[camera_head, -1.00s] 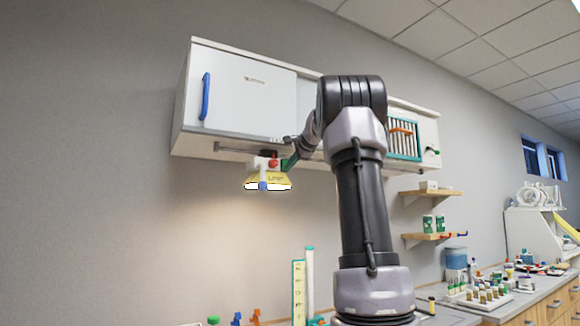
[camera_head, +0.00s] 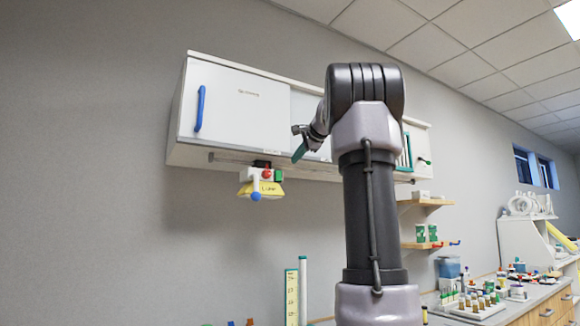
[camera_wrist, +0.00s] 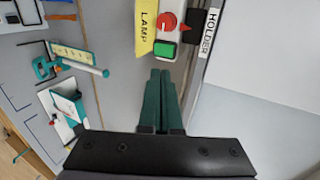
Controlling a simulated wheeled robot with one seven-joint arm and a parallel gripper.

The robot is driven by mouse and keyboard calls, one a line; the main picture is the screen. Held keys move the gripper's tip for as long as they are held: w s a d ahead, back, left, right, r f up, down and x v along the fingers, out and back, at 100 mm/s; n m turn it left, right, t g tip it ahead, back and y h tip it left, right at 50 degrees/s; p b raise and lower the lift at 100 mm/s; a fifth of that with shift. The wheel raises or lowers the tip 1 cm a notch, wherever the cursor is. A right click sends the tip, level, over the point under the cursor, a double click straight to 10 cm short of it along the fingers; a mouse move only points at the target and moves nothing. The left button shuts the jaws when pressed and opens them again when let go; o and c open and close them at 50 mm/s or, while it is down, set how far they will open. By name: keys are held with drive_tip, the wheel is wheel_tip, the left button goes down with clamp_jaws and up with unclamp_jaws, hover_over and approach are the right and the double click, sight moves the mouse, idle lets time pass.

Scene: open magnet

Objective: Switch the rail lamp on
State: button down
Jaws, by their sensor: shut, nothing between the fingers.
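The rail lamp (camera_head: 262,188), with a yellow shade, hangs from the rail under the wall cabinet. Its underside shows no glow and the wall around it is grey. A red knob (camera_wrist: 167,21) and a green button (camera_wrist: 164,49) sit on its white housing beside the yellow LAMP face (camera_wrist: 145,28). A blue ball (camera_head: 256,196) hangs at its front. My gripper (camera_wrist: 160,74) is shut and empty. Its green fingertips point toward the green button, apparently a little short of it. In the head view my gripper (camera_head: 299,154) is up and right of the lamp.
The white cabinet (camera_head: 240,108) with a blue handle is just above the lamp. A black HOLDER block (camera_wrist: 200,32) adjoins the housing. Wooden shelves (camera_head: 424,203) and a cluttered counter (camera_head: 470,312) are to the right. The wall left of the lamp is clear.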

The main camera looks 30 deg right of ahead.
sight(279, 180)
drive_tip(key=v, duration=0.3)
drive_tip(key=shift+s, duration=0.3)
drive_tip(key=shift+s+f, duration=0.1)
drive_tip(key=shift+f, duration=0.75)
drive_tip(key=x, duration=0.9)
drive_tip(key=r+x, duration=0.1)
drive_tip(key=x, duration=0.3)
drive_tip(key=shift+w+f, duration=0.2)
drive_tip(key=shift+w, duration=0.35)
